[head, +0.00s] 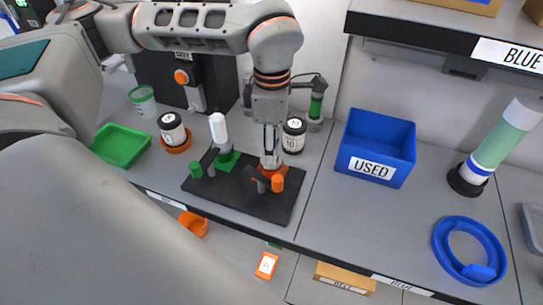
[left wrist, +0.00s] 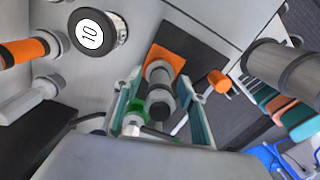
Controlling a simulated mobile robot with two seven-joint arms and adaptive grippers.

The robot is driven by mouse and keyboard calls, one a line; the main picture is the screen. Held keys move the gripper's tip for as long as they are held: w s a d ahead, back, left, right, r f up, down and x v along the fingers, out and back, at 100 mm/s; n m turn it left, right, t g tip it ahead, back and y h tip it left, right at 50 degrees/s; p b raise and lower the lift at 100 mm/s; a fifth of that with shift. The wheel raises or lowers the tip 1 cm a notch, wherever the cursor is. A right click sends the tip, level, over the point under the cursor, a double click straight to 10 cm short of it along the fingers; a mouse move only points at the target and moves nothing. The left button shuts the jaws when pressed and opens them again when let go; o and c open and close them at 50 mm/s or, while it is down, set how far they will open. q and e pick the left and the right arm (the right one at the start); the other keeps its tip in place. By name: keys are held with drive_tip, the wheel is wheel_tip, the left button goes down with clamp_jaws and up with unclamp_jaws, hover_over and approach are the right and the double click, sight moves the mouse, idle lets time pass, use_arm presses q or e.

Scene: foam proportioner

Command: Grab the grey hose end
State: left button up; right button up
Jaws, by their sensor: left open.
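A black plate (head: 235,195) lies on the grey bench with an orange square pad and a green one (head: 227,163). A grey and black upright fitting (left wrist: 160,75), likely the grey hose end, stands on the orange pad (left wrist: 172,58). My left gripper (head: 269,152) points down over the orange pad. In the left wrist view its teal fingers stand apart, one on each side of the fitting, with no clear contact. The fitting's lower end is partly hidden. A white-topped fitting (head: 218,128) stands on the green pad. My right gripper is not in view.
A black-and-white canister (head: 293,136) stands close behind my left gripper. A blue USED bin (head: 375,148) and a blue ring (head: 469,222) are to the right. The bench between is clear.

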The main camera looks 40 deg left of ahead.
use_arm(q)
clamp_jaws()
drive_tip(key=shift+r, duration=0.1)
